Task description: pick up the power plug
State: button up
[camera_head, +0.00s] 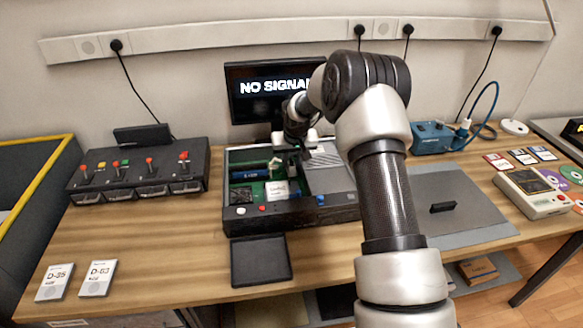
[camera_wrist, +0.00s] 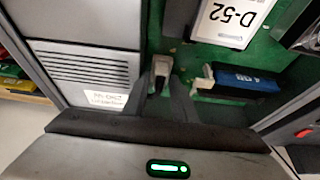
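In the wrist view, a small pale grey plug-like piece (camera_wrist: 161,67) stands between the two dark fingertips of my gripper (camera_wrist: 160,84). It looks like the power plug, though its lower part is hidden. The fingers are apart on either side of it, with narrow gaps that suggest no grip. In the head view my gripper (camera_head: 294,166) is down inside the open computer case (camera_head: 240,214), and the plug cannot be made out there.
A blue block (camera_wrist: 245,79) with a white connector (camera_wrist: 203,81) lies close beside the fingers. A white D-52 card (camera_wrist: 228,20) lies on the green board. The ribbed grey unit (camera_wrist: 90,70) borders the gripper's left. A monitor (camera_head: 262,92) stands behind the case.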

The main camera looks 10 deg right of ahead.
grip_shut()
jog(key=shift+r, duration=0.15)
